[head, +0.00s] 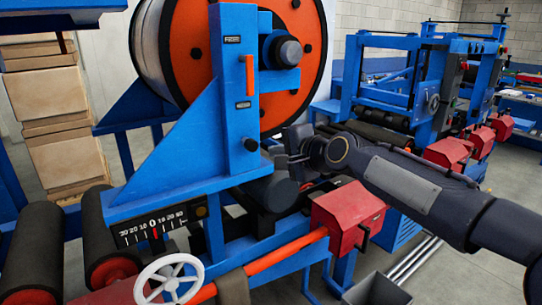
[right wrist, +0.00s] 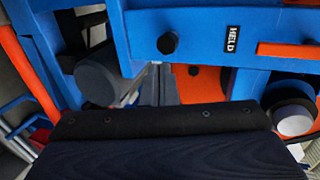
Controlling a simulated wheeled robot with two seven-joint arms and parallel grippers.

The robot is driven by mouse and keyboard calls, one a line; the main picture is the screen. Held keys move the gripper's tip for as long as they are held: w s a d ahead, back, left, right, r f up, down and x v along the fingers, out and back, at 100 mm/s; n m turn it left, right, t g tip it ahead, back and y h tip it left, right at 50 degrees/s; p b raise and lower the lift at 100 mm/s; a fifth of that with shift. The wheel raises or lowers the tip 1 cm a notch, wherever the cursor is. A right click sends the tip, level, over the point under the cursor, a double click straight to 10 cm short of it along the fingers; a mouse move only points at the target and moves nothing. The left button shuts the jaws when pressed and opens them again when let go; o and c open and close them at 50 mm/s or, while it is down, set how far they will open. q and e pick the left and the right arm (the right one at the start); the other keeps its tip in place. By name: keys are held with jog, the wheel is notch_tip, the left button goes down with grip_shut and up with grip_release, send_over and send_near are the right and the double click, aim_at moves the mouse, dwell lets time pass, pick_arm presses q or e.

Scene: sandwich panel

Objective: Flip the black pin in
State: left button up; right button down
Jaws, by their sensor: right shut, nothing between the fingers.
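The black pin (head: 251,144) is a round black knob on the blue upright of the machine, below a small label. In the right wrist view the black pin (right wrist: 168,42) sits left of a label reading HELD and sticks out from the blue plate. My right gripper (head: 284,160) is just to the right of the pin and a little lower, apart from it in the head view. It is shut and empty. In the right wrist view its dark body covers the lower part, and its fingers (right wrist: 160,85) point toward the blue frame below the pin. My left gripper is out of view.
An orange handle (head: 249,75) is on the upright above the pin. A large orange-faced roll (head: 190,45) stands behind. A red box (head: 347,215) sits below my right arm. A white handwheel (head: 168,283) and a scale (head: 155,225) are lower left.

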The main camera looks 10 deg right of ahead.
jog(key=b+v, duration=0.1)
jog(key=v, duration=0.5)
jog(key=shift+s+d, duration=0.2)
jog(key=shift+s, duration=0.05)
jog(key=s+f+n+g+h, duration=0.1)
jog(key=s+f+n+g, duration=0.6)
jog(key=s+f, duration=2)
jog(key=s+n, duration=0.2)
jog(key=n, duration=0.3)
jog(key=shift+f+g+h, duration=0.25)
jog(key=shift+g+h, duration=0.05)
jog(key=shift+g, duration=0.1)
jog(key=shift+w, duration=0.1)
